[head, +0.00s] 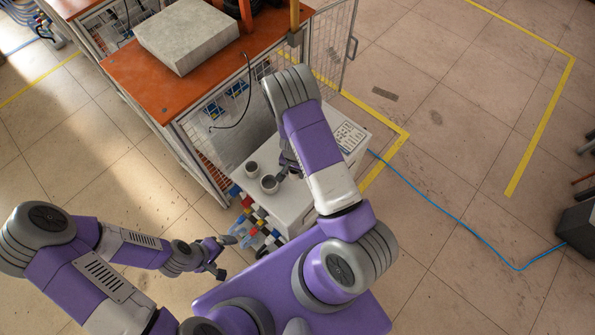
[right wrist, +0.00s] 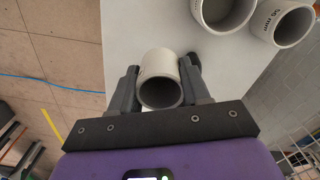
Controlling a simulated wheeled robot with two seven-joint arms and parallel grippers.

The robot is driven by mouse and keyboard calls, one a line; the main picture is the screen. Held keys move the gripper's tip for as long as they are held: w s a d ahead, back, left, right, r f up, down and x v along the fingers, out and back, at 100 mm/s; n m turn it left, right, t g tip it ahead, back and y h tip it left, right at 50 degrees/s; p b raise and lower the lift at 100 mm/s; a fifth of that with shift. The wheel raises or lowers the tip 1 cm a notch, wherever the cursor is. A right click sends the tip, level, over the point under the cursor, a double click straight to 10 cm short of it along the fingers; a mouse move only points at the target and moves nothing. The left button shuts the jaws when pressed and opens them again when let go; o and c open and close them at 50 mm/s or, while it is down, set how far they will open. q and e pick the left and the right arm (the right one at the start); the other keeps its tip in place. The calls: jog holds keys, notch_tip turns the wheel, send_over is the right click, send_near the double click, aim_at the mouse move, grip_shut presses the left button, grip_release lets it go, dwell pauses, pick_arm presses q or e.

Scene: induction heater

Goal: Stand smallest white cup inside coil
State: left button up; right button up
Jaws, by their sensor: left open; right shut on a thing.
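My right gripper (right wrist: 160,82) is shut on a small white cup (right wrist: 160,62), with one finger on each side of its wall. The cup's open mouth faces the wrist camera, and it looks narrower than the two other cups. In the head view my right gripper (head: 286,170) is low over the white heater top, and the held cup is not clearly visible there. My left gripper (head: 222,258) is open and empty, left of and in front of the white cabinet. I cannot make out the coil in either view.
Two larger cups (head: 252,168) (head: 269,184) stand on the white cabinet top (head: 305,192); one cup in the wrist view (right wrist: 290,25) reads 50 mm. An orange-topped bench (head: 130,72) with a grey block (head: 187,35) stands behind. A blue cable (head: 450,217) crosses the floor.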

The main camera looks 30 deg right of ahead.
aim_at(295, 183)
notch_tip(295, 183, down, 7)
jog(key=shift+f+b, duration=0.2)
jog(key=shift+b, duration=0.95)
jog(key=shift+f, duration=0.1)
jog(key=o, duration=0.6)
jog(key=shift+f, duration=0.15)
jog(key=o, duration=0.5)
notch_tip(295, 183, up, 13)
jog(key=p, duration=0.4)
jog(key=shift+f, duration=0.2)
jog(key=shift+o, duration=0.4)
jog(key=o, duration=0.4)
jog(key=shift+o, duration=0.2)
